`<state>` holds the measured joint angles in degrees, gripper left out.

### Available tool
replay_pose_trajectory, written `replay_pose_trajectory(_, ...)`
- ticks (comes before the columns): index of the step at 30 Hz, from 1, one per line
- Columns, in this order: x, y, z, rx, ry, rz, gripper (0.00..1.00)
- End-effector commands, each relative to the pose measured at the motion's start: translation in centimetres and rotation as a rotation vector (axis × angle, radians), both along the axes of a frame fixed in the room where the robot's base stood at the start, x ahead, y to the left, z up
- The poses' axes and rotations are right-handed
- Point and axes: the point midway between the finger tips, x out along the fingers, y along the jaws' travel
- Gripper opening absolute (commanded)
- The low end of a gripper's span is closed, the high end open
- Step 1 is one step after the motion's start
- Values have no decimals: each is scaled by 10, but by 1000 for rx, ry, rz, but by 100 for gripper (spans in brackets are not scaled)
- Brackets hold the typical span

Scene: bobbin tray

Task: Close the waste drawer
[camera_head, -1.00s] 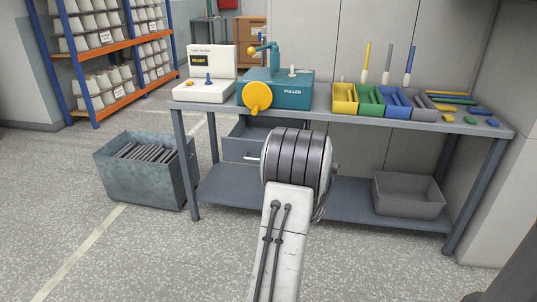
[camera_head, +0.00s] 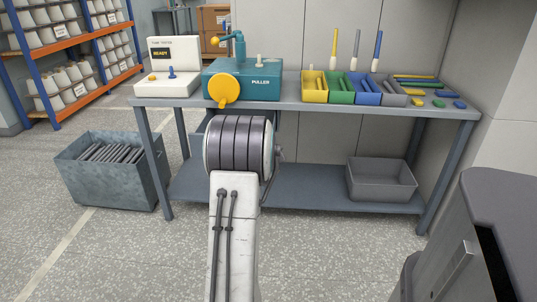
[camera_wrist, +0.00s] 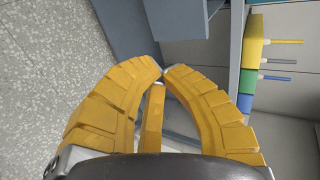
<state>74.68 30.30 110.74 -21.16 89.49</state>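The waste drawer (camera_head: 196,142) hangs under the left part of the workbench (camera_head: 300,106). In the head view most of it is hidden behind my arm, and I cannot tell how far out it stands. In the wrist view blue-grey panels (camera_wrist: 180,18) under the bench lie just beyond my fingers; I cannot tell surely which is the drawer front. My gripper (camera_wrist: 162,70) shows its yellow fingers with tips almost meeting and nothing clearly held. In the head view the gripper is hidden behind my own arm.
A metal bin of dark rods (camera_head: 110,175) stands left of the bench. A grey tray (camera_head: 380,185) sits on the lower shelf. A puller (camera_head: 255,85) and coloured bins (camera_head: 341,90) stand on top. A dark grey cabinet-like body (camera_head: 450,250) is close at lower right.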

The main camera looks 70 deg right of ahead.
Motion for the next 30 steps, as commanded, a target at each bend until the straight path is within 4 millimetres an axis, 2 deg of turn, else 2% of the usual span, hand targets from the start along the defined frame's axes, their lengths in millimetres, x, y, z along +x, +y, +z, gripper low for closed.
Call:
replay_pose_trajectory(8, 6, -21, -16, 5, -14, -8, 0)
replay_pose_trajectory(23, 22, -83, -55, 4, -12, -8, 0)
replay_pose_trajectory(30, 27, -103, -53, 2, -11, -8, 0)
